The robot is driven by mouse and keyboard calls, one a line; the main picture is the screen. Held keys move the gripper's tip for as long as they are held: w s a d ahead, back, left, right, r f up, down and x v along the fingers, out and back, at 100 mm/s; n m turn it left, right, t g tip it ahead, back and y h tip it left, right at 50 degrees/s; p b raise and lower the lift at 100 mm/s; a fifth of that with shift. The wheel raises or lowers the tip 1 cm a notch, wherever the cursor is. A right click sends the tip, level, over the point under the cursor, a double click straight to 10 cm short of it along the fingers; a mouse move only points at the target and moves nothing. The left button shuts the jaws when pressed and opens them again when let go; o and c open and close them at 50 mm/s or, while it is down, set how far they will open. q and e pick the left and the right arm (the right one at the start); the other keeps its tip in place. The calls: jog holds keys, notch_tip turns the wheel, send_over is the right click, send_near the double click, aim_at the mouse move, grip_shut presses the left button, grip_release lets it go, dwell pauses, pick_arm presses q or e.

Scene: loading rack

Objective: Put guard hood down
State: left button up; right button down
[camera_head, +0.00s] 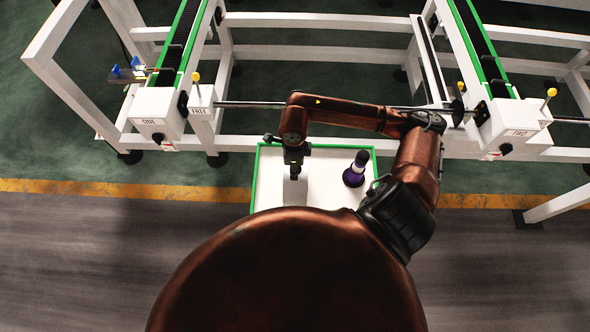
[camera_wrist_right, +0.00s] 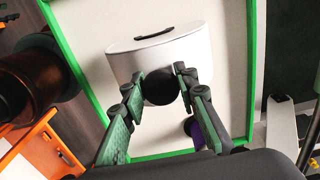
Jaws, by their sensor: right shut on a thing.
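The guard hood (camera_wrist_right: 165,52) is a white rounded box with a dark slot-like handle on it and a round black knob (camera_wrist_right: 160,88) towards my gripper. In the wrist view my right gripper (camera_wrist_right: 159,82) is shut on that knob, one finger on each side. In the head view the right gripper (camera_head: 294,172) points down over the white tray (camera_head: 331,192); the hood is hard to make out against the white there. I cannot tell whether the hood touches the tray. My left gripper is not in view.
A black and purple upright object (camera_head: 355,170) stands on the green-rimmed tray, right of the gripper. White conveyor frames stand behind, with a left control box (camera_head: 158,112) and a right one (camera_head: 512,122). A metal rod (camera_head: 250,104) runs between them behind my arm.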

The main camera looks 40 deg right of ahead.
jog(key=shift+f+p, duration=0.35)
jog(key=shift+f, duration=0.5)
jog(key=shift+s+d+f, duration=0.1)
jog(key=shift+f, duration=0.1)
jog(key=c, duration=1.9)
grip_release()
jog(key=shift+c, duration=0.2)
jog(key=o, duration=0.4)
jog(key=shift+r, duration=0.2)
notch_tip(320, 180, up, 10)
jog(key=b, duration=0.3)
jog(key=shift+r, duration=0.15)
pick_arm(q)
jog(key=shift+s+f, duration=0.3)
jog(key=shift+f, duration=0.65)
pick_arm(e)
jog(key=shift+r, duration=0.75)
